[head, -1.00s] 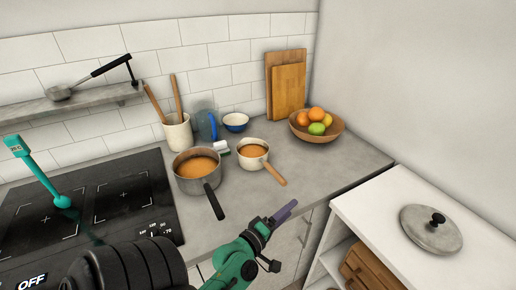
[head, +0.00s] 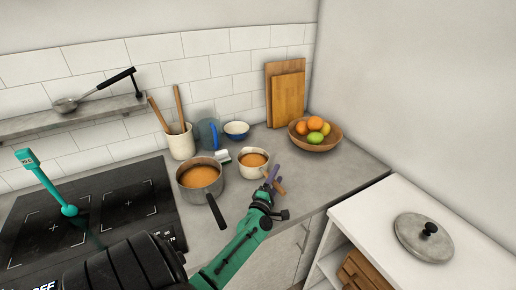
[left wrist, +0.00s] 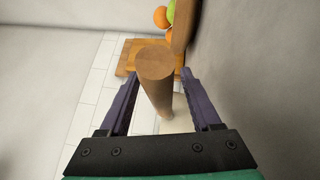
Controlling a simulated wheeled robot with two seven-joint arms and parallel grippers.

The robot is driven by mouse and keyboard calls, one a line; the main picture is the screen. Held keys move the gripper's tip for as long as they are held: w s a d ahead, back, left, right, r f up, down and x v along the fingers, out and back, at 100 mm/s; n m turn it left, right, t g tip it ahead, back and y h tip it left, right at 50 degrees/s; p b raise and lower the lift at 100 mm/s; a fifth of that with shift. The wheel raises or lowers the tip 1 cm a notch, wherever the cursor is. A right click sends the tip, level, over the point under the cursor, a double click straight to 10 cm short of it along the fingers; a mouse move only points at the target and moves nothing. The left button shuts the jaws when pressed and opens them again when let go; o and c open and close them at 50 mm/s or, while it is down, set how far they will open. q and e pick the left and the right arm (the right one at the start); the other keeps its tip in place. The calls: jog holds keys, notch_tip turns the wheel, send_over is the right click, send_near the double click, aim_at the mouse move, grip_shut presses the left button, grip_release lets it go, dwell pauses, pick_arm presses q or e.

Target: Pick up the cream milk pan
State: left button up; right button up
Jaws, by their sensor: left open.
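The cream milk pan (head: 253,163) stands on the grey counter, with orange-brown contents and a wooden handle (head: 279,188) pointing toward the front right. My left gripper (head: 271,177) is at this handle and covers part of it. In the left wrist view the open left gripper (left wrist: 158,95) has its purple fingers on either side of the wooden handle (left wrist: 156,80), with gaps visible on both sides. A pale part of the pan (left wrist: 177,122) shows beyond the handle, mostly hidden. My right gripper is not in view.
A grey saucepan (head: 201,177) with a black handle stands close left of the milk pan. A wooden fruit bowl (head: 330,143) and cutting boards (head: 287,97) are behind right. A white-topped unit (head: 383,205) with a grey lid (head: 423,238) stands front right.

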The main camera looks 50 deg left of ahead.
pick_arm(q)
jog(key=shift+w+a+f, duration=0.1)
jog(key=shift+w+f, duration=0.05)
jog(key=shift+w, duration=0.2)
jog(key=shift+s, duration=0.15)
grip_shut()
dwell(0.8)
jog(key=shift+r, duration=0.3)
